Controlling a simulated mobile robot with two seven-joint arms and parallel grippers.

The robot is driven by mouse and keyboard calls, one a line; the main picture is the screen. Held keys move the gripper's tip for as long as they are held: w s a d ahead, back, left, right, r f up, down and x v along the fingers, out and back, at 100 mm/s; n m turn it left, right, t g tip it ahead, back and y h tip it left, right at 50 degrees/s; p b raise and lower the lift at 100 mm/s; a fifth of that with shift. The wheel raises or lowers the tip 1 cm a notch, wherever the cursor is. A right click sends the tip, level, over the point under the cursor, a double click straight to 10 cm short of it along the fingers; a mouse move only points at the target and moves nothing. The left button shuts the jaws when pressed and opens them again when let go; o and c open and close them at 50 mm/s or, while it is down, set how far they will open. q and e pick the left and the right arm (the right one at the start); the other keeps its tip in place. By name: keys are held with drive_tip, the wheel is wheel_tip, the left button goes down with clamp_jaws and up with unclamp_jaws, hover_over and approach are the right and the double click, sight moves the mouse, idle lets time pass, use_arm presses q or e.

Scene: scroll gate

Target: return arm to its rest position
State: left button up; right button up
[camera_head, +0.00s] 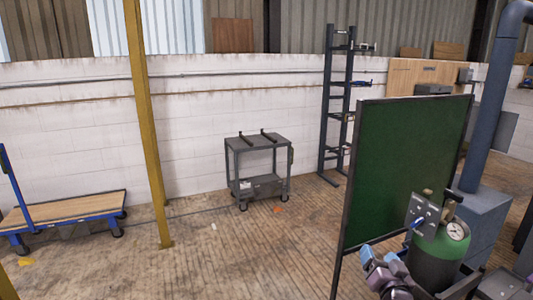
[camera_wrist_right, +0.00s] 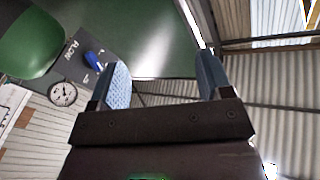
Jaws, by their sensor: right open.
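My right gripper (camera_head: 380,257) is at the bottom of the head view, in front of the green screen's lower edge and left of the green gas cylinder (camera_head: 432,248). In the right wrist view the gripper (camera_wrist_right: 162,80) shows two blue-padded fingers wide apart with nothing between them. The flow plate (camera_head: 424,210) with a blue lever (camera_head: 416,223) stands at the cylinder's top, beside a round gauge (camera_head: 456,231). In the wrist view the blue lever (camera_wrist_right: 93,60) and gauge (camera_wrist_right: 62,93) are left of the fingers, apart from them. My left gripper is not in view.
A green screen (camera_head: 405,165) in a dark frame stands close behind the gripper. A blue-grey post (camera_head: 487,110) rises at the right. A grey cart (camera_head: 257,165), dark rack (camera_head: 336,110), yellow post (camera_head: 148,130) and flat trolley (camera_head: 70,206) stand farther off. The middle floor is mostly clear.

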drive_tip(key=s+f+n+g, duration=0.2)
drive_tip(key=s+f, duration=0.5)
drive_tip(key=s, duration=0.3)
drive_tip(key=s+f+n+g, duration=0.1)
drive_tip(key=s+f+g, duration=0.2)
drive_tip(key=s+f, duration=0.3)
drive_tip(key=s+a+f+n+g, duration=0.1)
drive_tip(key=s+f, duration=0.6)
drive_tip(key=s, duration=0.8)
drive_tip(key=shift+s+f+n+g, duration=0.35)
drive_tip(key=shift+n+g, duration=0.35)
drive_tip(key=shift+n, duration=0.1)
